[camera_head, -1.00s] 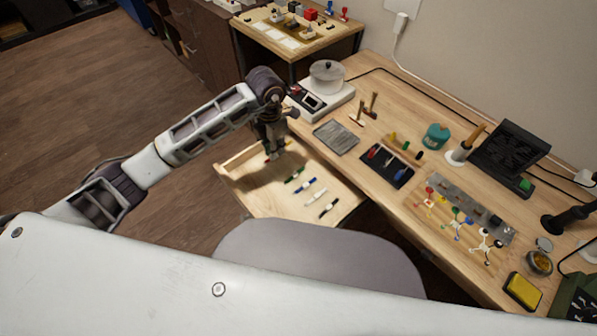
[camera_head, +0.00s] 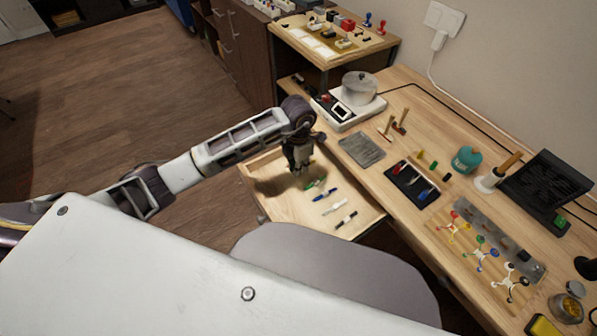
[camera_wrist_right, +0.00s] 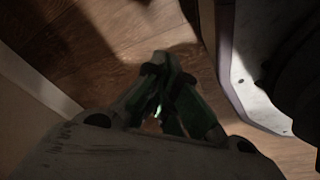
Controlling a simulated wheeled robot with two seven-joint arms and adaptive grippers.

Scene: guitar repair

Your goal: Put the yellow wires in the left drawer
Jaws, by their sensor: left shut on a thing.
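The open drawer (camera_head: 284,218) sticks out from the left part of the workbench. Several short banded bundles lie in it in a row: green (camera_head: 319,184), blue (camera_head: 325,195), white (camera_head: 335,206) and black (camera_head: 346,219). My left gripper (camera_head: 298,170) points down over the far-left part of the drawer, by the green bundle. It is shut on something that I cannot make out. I cannot pick out the yellow wires. My right gripper (camera_wrist_right: 160,72) shows only in the dark right wrist view, above the wooden floor, and its finger gap is unclear.
The workbench holds a white scale with a pot (camera_head: 359,88), a grey plate (camera_head: 361,149), a dark tool tray (camera_head: 411,184) and several coloured branched pieces (camera_head: 481,254). A grey chair (camera_head: 330,265) stands close in front of the drawer. A side table (camera_head: 350,52) is behind.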

